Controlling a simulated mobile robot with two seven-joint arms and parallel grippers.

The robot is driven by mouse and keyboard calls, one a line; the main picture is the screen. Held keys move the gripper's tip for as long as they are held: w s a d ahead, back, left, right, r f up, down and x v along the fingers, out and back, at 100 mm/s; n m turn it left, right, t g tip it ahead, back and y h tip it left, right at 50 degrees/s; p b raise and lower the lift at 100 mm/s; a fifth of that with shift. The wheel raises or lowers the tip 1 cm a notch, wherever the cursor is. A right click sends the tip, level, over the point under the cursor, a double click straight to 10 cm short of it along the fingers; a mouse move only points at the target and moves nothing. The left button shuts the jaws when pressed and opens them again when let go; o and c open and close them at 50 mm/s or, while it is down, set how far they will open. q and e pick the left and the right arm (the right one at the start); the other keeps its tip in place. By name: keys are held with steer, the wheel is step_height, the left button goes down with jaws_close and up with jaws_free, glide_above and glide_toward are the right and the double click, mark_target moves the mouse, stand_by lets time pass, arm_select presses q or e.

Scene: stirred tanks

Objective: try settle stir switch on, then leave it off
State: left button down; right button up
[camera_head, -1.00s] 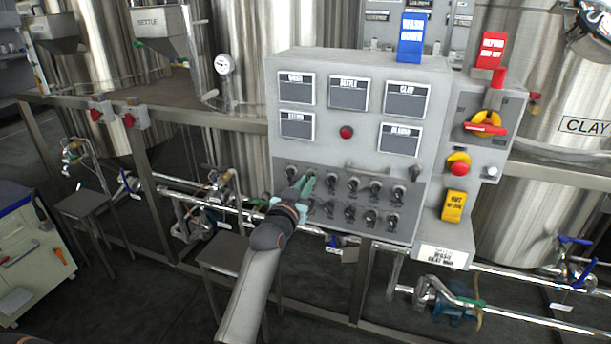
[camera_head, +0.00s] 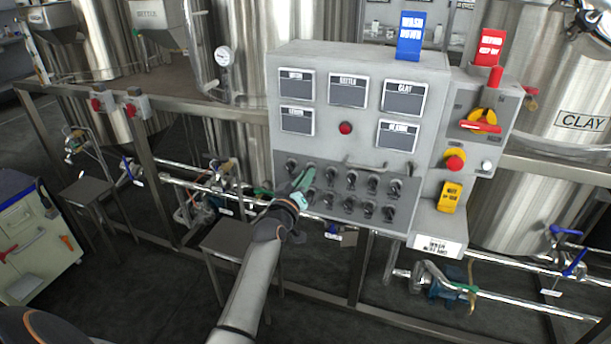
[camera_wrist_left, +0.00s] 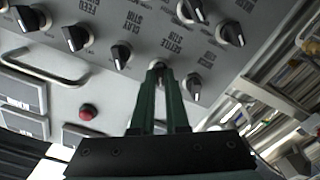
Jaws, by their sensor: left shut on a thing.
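The settle stir switch (camera_wrist_left: 157,67) is a small knob beside the label SETTLE STIR in the left wrist view. My left gripper (camera_wrist_left: 158,78) has its green fingers closed around it, and they hide most of the knob and its pointer. In the head view my left gripper (camera_head: 306,180) reaches the left part of the upper switch row on the grey control panel (camera_head: 431,100). Which way the knob points cannot be told. My right gripper does not show.
The clay stir switch (camera_wrist_left: 121,55) sits close beside the fingers, with several similar black knobs around. A red lamp (camera_head: 345,128) and a bar handle (camera_head: 378,168) are above the switches. A red-yellow rotary switch (camera_head: 482,120) and red button (camera_head: 455,163) are at the right.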

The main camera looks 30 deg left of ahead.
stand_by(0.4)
arm_select(q)
steer(key=c, duration=0.9)
jaws_free()
steer(key=p+v, duration=0.6)
steer(key=v, duration=0.6)
steer(key=shift+s+p, duration=0.3)
